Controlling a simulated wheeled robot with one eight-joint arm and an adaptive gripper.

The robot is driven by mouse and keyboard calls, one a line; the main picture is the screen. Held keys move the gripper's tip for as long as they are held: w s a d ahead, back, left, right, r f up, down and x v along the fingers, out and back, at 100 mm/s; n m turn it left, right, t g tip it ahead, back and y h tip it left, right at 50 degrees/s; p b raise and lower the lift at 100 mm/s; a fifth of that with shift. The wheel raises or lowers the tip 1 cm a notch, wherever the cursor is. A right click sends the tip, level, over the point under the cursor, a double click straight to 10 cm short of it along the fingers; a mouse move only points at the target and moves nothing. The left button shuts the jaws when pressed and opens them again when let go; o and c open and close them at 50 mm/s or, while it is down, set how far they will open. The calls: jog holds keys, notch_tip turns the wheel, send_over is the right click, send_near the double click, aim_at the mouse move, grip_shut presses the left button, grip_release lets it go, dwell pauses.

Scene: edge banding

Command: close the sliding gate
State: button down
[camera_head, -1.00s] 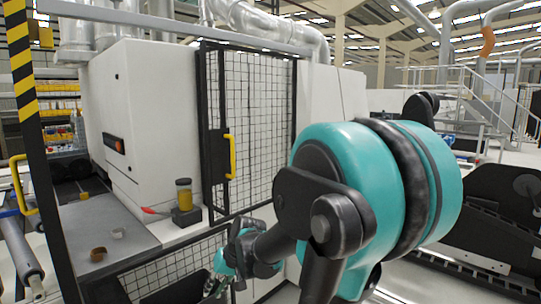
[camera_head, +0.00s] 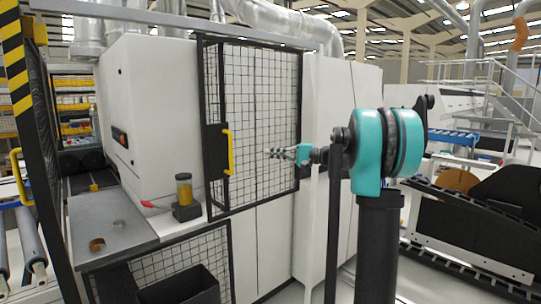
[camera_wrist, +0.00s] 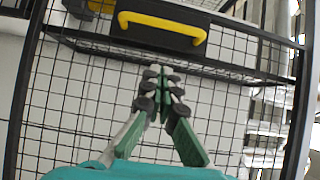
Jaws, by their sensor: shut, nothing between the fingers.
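A black-framed mesh gate panel (camera_head: 262,110) stands in front of the white machine in the head view. Its yellow handle (camera_head: 228,152) sits on a black plate at the panel's left edge. My gripper (camera_head: 270,153) is shut and empty, to the right of the handle at about its height, with the mesh behind it. In the wrist view the gripper (camera_wrist: 154,72) points at the mesh (camera_wrist: 225,110), its fingertips apart from the yellow handle (camera_wrist: 160,26), which lies beyond them at the top. Whether the fingertips touch the mesh cannot be told.
A grey table (camera_head: 110,225) with a brown ring-like part (camera_head: 97,244) stands at left. A striped post (camera_head: 18,80) and another yellow handle (camera_head: 20,177) are at far left. A dark bin (camera_head: 185,288) is below.

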jog(key=w+a, duration=0.1)
jog(key=a, duration=1)
jog(key=shift+a, duration=0.2)
jog(key=s+a, duration=1.3)
jog(key=a, duration=0.5)
jog(key=s+a, duration=1.3)
jog(key=a, duration=0.5)
jog(key=shift+s+a, duration=0.15)
jog(key=shift+s, duration=0.1)
